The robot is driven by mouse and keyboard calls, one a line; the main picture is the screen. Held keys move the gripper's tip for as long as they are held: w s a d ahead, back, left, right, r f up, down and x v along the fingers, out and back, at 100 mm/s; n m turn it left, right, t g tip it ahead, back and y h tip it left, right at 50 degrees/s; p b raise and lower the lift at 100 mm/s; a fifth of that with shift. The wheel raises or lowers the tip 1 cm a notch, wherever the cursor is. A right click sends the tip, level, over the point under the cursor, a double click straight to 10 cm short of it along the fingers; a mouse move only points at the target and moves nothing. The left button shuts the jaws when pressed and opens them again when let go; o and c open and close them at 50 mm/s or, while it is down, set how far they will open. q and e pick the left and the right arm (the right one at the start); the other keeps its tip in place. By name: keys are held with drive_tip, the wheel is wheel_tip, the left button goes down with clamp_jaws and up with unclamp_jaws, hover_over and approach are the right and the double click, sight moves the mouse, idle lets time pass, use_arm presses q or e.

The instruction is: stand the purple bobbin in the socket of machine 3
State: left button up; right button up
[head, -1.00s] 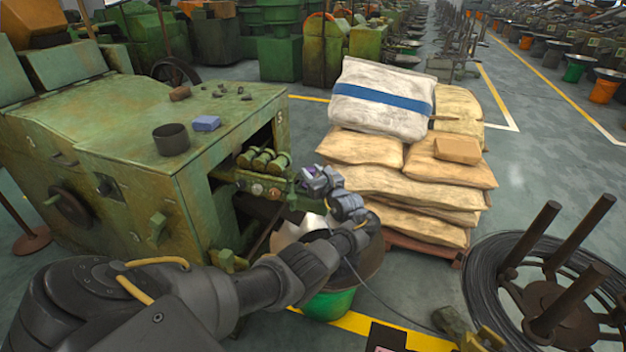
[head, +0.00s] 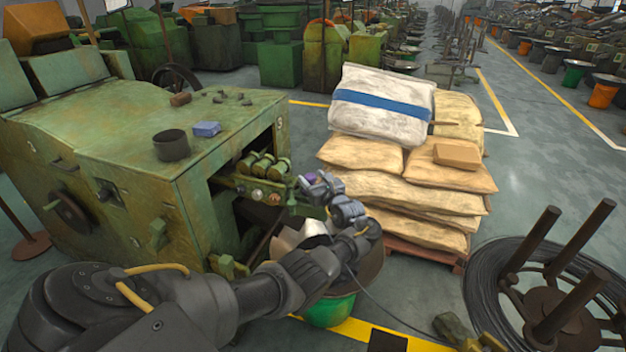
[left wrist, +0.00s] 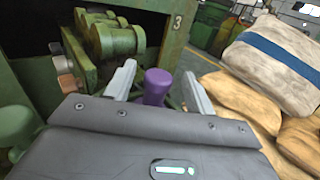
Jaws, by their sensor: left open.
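The purple bobbin (left wrist: 156,86) stands roughly upright between the fingers of my left gripper (left wrist: 158,88) in the left wrist view. The fingers are open, with a gap on each side of its top. Its lower end is hidden behind the gripper body, so I cannot tell if it sits in a socket. In the head view the bobbin (head: 311,179) is a small purple patch at my left gripper (head: 315,183). The green machine 3 (head: 130,140) stands left of the gripper; its number plate (left wrist: 178,23) shows in the wrist view. My right gripper is out of view.
Green rollers (head: 263,164) in the machine's opening are close to the gripper. Stacked sacks (head: 410,185) stand to its right. A green tub (head: 328,312) is below my arm. A wire coil with posts (head: 545,295) is at lower right. A blue block (head: 206,129) lies on the machine.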

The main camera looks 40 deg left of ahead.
use_arm(q)
drive_tip(key=p+v, duration=0.2)
drive_tip(key=v, duration=0.3)
drive_tip(key=shift+d+r, duration=0.15)
drive_tip(key=shift+d, duration=0.05)
drive_tip(key=p+v, duration=0.2)
drive_tip(key=v, duration=0.4)
drive_tip(key=shift+s+f+p, duration=0.2)
drive_tip(key=shift+p, duration=0.2)
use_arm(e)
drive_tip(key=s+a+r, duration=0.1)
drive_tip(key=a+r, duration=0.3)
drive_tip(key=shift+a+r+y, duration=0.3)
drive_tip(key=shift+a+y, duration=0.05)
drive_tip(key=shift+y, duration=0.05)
use_arm(q)
drive_tip(key=shift+d, duration=0.1)
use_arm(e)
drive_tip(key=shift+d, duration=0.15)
